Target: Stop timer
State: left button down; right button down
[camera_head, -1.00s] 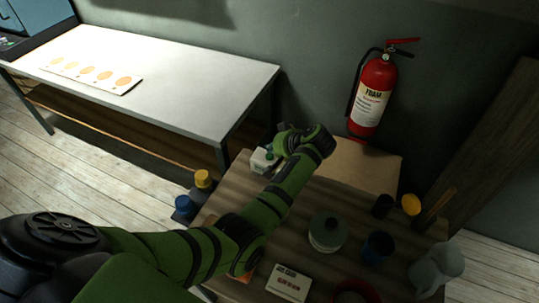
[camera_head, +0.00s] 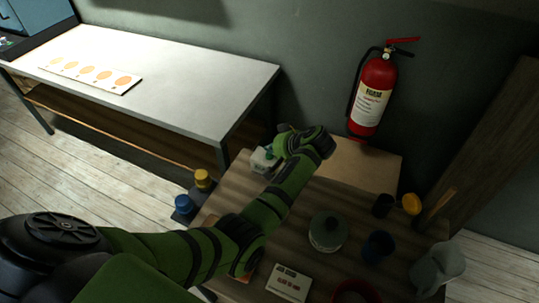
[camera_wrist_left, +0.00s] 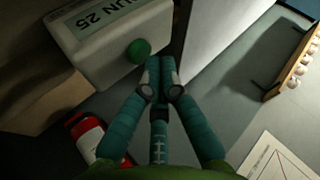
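The timer is a white box (camera_head: 265,159) on the far edge of the brown wooden table, partly hidden by my left gripper. In the left wrist view the timer (camera_wrist_left: 98,52) has a grey display reading "RUN 25" and a round green button (camera_wrist_left: 138,50). My left gripper (camera_head: 284,143) is beside the timer. In the left wrist view its teal fingers (camera_wrist_left: 160,66) are together with nothing between them, and the tips are close to the green button. I cannot tell whether they touch it. My right gripper is in neither view.
The wooden table also holds a green-grey lidded pot (camera_head: 327,232), a dark blue cup (camera_head: 378,246), a white card (camera_head: 289,283) and a grey pitcher (camera_head: 437,268). A red fire extinguisher (camera_head: 374,95) hangs on the wall behind. A white table (camera_head: 180,85) stands left.

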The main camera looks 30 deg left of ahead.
aim_at(272, 156)
pick_arm(q)
jog(key=shift+f+b, duration=0.3)
jog(key=shift+f, duration=0.25)
dwell(0.6)
jog(key=shift+r, duration=0.1)
jog(key=shift+r+p, duration=0.8)
jog(key=shift+p, duration=0.1)
notch_tip(272, 156, up, 5)
jog(key=p, duration=0.4)
jog(key=shift+p, duration=0.4)
jog(key=shift+d+f, duration=0.1)
dwell(0.4)
